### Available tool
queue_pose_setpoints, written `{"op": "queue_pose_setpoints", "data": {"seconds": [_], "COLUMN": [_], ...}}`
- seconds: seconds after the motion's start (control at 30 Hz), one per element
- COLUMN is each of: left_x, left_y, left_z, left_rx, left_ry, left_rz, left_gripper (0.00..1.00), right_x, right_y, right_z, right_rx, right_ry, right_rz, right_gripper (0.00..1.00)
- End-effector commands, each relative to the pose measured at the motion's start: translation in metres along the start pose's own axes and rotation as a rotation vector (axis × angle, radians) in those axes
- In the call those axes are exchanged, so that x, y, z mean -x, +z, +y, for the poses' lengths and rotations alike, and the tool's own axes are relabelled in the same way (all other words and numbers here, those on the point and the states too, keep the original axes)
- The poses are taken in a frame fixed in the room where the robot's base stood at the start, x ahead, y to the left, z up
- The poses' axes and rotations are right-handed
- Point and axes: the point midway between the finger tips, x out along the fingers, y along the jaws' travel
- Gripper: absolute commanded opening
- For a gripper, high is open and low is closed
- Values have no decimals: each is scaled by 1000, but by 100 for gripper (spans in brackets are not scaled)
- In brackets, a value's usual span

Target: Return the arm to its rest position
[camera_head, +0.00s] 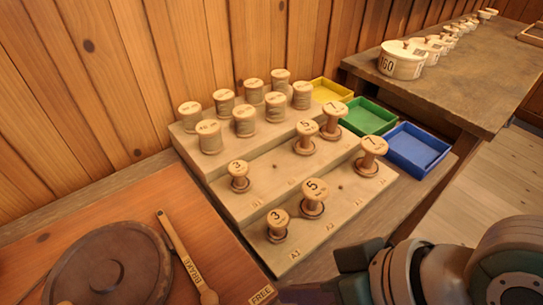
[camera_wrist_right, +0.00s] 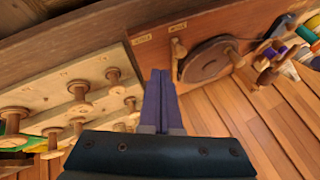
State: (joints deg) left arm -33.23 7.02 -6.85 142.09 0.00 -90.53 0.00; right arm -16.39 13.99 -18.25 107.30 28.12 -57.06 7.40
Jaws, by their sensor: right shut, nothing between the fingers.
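My right arm comes in at the lower right of the head view, in front of the stepped wooden rack (camera_head: 235,205). In the right wrist view my right gripper (camera_wrist_right: 160,88) is shut, its two dark fingers together with nothing between them. The rack holds short spools on its lower steps, such as a spool marked 5 (camera_head: 314,195) and a spool marked 3 (camera_head: 278,222). Taller wound spools (camera_head: 244,120) stand on the top step. The fingers touch no spool that I can see. My left gripper is not in view.
A reddish board with a dark round wheel (camera_head: 112,268) and a brake lever (camera_head: 182,250) lies left of the rack. Yellow, green (camera_head: 368,117) and blue (camera_head: 418,150) trays stand right of it. A dark table (camera_head: 440,85) with lidded pots is behind. Open floor shows at right.

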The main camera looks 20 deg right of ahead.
Motion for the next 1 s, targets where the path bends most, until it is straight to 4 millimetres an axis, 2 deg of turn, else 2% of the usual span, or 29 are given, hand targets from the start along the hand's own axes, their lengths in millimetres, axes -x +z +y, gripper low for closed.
{"op": "queue_pose_setpoints", "data": {"seconds": [0.4,0.53,0.67,0.9,0.93,1.0], "left_x": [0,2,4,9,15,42], "left_y": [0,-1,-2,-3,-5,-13], "left_z": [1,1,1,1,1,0], "left_rx": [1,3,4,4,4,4], "left_ry": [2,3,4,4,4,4], "left_rz": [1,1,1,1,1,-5], "left_gripper": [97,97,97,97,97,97], "right_x": [0,15,50,136,149,169], "right_y": [0,3,10,32,31,18], "right_z": [0,0,10,46,46,34], "right_rx": [3,41,99,113,110,115], "right_ry": [2,42,152,434,458,449], "right_rz": [-1,-15,-51,-145,-155,-154], "right_gripper": [0,0,0,0,0,0]}}
